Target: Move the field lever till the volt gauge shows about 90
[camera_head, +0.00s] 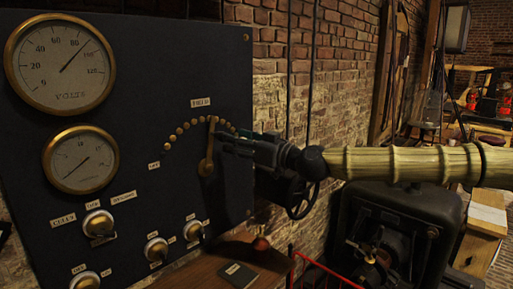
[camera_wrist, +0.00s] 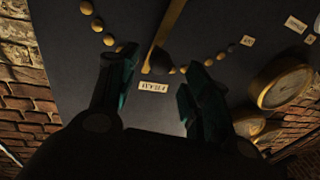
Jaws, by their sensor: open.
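The brass field lever (camera_head: 210,146) stands nearly upright on the dark panel, its top among an arc of brass studs under the FIELD label. In the wrist view the lever (camera_wrist: 168,28) ends in a dark knob (camera_wrist: 159,61), which appears between and beyond my fingertips. My gripper (camera_head: 228,140) is open, just right of the lever in the head view; its fingers (camera_wrist: 160,82) are spread in the wrist view. I cannot tell whether either finger touches the lever. The volt gauge (camera_head: 60,85) has its needle between 80 and 100, near 90.
A smaller brass-rimmed gauge (camera_head: 80,160) sits below the volt gauge. Several knobs (camera_head: 98,223) line the lower panel. A brick wall (camera_head: 290,110) and dark machine (camera_head: 405,215) stand to the right.

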